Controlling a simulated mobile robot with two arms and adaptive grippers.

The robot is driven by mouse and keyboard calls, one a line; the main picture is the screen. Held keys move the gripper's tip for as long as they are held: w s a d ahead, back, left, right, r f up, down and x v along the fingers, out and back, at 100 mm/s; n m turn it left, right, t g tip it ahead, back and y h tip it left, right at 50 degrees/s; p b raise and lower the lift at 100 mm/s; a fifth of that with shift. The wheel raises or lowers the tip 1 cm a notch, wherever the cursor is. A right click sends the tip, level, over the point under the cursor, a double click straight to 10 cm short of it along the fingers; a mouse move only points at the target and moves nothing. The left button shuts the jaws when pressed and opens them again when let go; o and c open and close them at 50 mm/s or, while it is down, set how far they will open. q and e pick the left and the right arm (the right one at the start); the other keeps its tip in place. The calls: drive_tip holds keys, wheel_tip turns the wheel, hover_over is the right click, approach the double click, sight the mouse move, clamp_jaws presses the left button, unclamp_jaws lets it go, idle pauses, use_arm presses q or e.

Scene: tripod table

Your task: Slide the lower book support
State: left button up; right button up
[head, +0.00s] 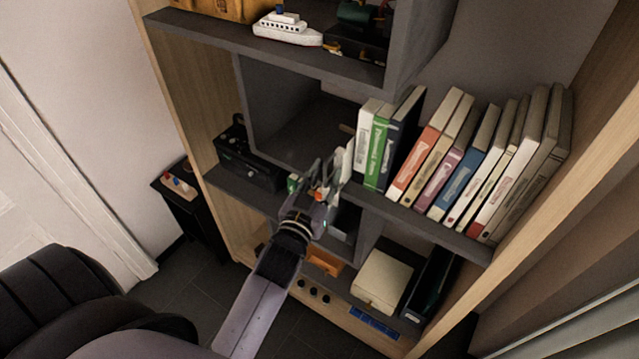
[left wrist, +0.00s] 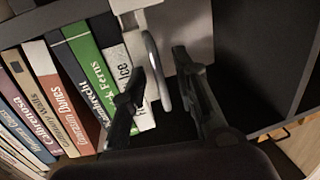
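The lower book support shows in the left wrist view as a pale upright plate (left wrist: 188,30) with a curved grey handle (left wrist: 157,75), beside the end of the book row. In the head view it is mostly hidden behind my left gripper (head: 322,172). That gripper reaches in from the left at the front of the middle shelf. In the left wrist view its two dark fingers (left wrist: 160,70) are apart, with the handle between them. I cannot tell whether either finger touches it. My right gripper is not in view.
A row of books (head: 455,165) leans on the middle shelf (head: 440,235), right of the gripper. A black device (head: 245,160) stands on the left of the shelf. A toy ship (head: 288,27) is above, and a pale box (head: 381,281) is below. The compartment behind the gripper looks empty.

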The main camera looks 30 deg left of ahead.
use_arm(q)
drive_tip(key=s+d, duration=0.1)
drive_tip(key=s, duration=1)
drive_tip(key=shift+s+d, duration=0.2)
drive_tip(key=shift+s, duration=0.2)
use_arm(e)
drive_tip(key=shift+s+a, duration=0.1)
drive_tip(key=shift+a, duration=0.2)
